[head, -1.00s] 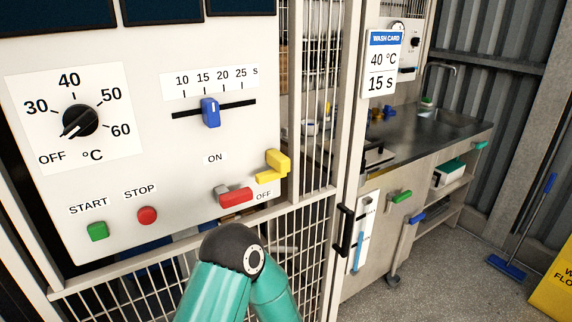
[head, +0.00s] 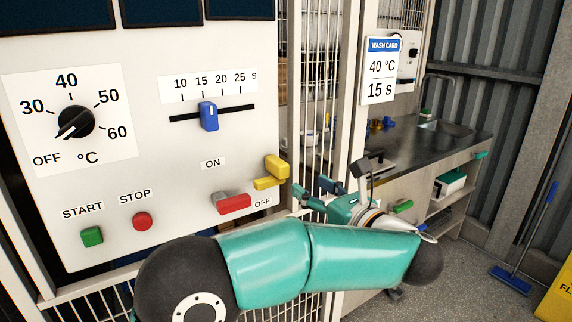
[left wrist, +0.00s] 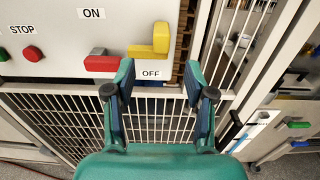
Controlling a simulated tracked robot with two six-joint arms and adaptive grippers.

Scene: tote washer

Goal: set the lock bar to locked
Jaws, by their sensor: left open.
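My left gripper (head: 311,190) is open and empty, just right of the machine panel in front of the barred door. Its fingers also show in the left wrist view (left wrist: 160,74), pointing at the panel's lower right corner. No contact shows. No part is labelled as a lock bar. A red lever (head: 234,204) lies sideways between the ON and OFF labels. My right gripper is out of view.
The panel also has a black dial (head: 75,122), a blue slider (head: 208,116), a green START button (head: 92,237) and a red STOP button (head: 142,221). A wash card (head: 381,70) hangs on the frame post. A sink counter (head: 440,135) stands behind at right.

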